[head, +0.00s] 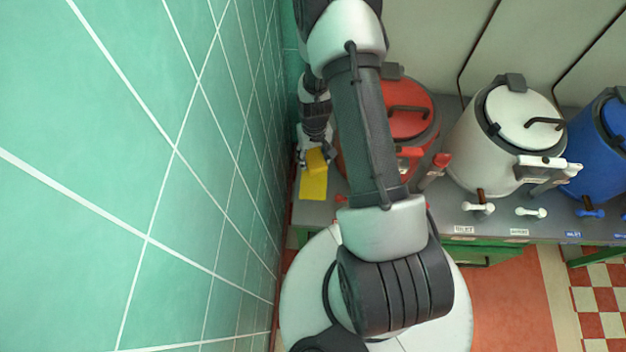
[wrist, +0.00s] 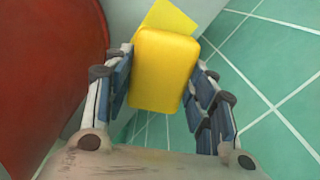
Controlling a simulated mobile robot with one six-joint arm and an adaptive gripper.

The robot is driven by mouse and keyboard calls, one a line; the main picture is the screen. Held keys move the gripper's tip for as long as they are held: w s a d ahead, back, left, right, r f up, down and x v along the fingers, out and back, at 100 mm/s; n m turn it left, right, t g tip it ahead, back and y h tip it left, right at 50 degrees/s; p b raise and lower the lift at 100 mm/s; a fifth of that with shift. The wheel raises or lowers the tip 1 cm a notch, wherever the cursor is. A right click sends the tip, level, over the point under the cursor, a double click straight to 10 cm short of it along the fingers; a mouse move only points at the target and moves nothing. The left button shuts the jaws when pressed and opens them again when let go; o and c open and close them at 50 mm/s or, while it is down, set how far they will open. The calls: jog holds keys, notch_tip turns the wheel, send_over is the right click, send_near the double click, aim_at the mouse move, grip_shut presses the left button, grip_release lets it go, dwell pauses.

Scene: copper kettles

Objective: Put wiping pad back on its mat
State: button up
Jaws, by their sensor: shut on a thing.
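The yellow wiping pad (head: 317,160) is between the fingers of my gripper (head: 324,150), at the left end of the grey counter. In the wrist view the pad (wrist: 163,68) is a thick rounded block, with blue-padded fingers of my gripper (wrist: 162,82) on both sides. The gripper is shut on it. The flat yellow mat (head: 313,186) lies on the counter just in front of the pad. In the wrist view part of the mat (wrist: 170,17) shows beyond the pad, and the pad hides the rest. I cannot tell the gap between pad and counter.
A red kettle (head: 408,102) stands close to the right of the pad, partly behind my arm. A green tiled wall (head: 180,150) rises close on the left. A white kettle (head: 500,150) and a blue kettle (head: 600,150) stand farther right on the counter (head: 450,215).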

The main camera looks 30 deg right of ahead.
aim_at(314, 183)
notch_tip(314, 183, down, 14)
jog(key=b, duration=0.3)
jog(key=shift+f+b, duration=0.25)
jog(key=shift+b, duration=0.15)
jog(key=shift+f, duration=0.1)
jog(key=shift+f, duration=0.15)
jog(key=o, duration=1)
jog(key=shift+r, duration=0.2)
